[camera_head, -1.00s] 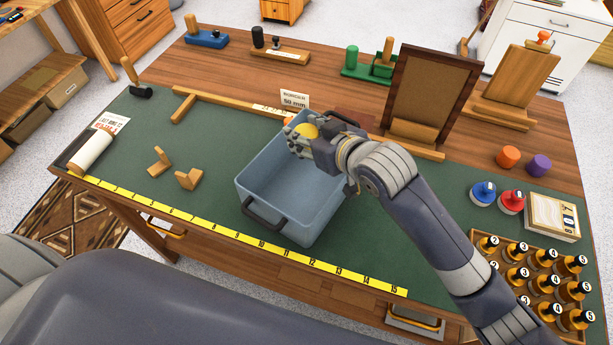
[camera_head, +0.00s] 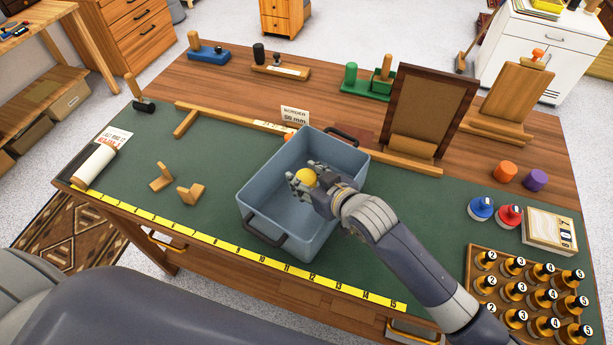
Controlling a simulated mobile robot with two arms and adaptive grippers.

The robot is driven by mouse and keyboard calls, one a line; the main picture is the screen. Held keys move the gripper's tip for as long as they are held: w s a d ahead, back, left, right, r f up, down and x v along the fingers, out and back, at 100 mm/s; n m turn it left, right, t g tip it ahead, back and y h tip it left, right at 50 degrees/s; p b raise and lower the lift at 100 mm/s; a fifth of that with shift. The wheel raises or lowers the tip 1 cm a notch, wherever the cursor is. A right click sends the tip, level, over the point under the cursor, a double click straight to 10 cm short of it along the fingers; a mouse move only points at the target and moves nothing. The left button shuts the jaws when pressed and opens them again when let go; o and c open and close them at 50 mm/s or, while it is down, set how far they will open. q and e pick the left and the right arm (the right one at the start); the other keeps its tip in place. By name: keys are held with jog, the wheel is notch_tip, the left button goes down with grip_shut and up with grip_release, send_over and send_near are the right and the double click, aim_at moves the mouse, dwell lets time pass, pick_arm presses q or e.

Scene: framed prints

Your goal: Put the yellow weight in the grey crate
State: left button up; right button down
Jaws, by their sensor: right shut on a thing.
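The grey crate (camera_head: 251,212) stands on the green mat in the middle of the table, open at the top, with dark handles at its ends. My right gripper (camera_head: 304,181) is over the crate's opening, shut on the yellow weight (camera_head: 307,177). The weight's top shows between the fingers; its lower part is hidden by them. I cannot tell how far it is above the crate floor. My left gripper is not in view.
A wooden frame (camera_head: 425,105) stands behind the crate to the right. Wooden blocks (camera_head: 190,194) sit left. A yellow ruler strip (camera_head: 215,239) runs along the front edge.

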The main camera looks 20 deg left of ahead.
jog(key=shift+f, duration=0.45)
jog(key=c, duration=1)
grip_release()
jog(key=shift+s+f, duration=0.1)
jog(key=shift+f, duration=0.1)
jog(key=shift+c, duration=0.2)
jog(key=shift+o, duration=0.5)
jog(key=shift+f, duration=0.1)
jog(key=shift+s, duration=0.1)
jog(key=shift+r, duration=0.5)
jog(key=shift+s+d+r, duration=0.1)
jog(key=shift+d, duration=0.2)
jog(key=v, duration=0.5)
jog(key=b+v, duration=0.1)
jog(key=v, duration=0.5)
jog(key=shift+d+r, duration=0.15)
jog(key=shift+r, duration=0.25)
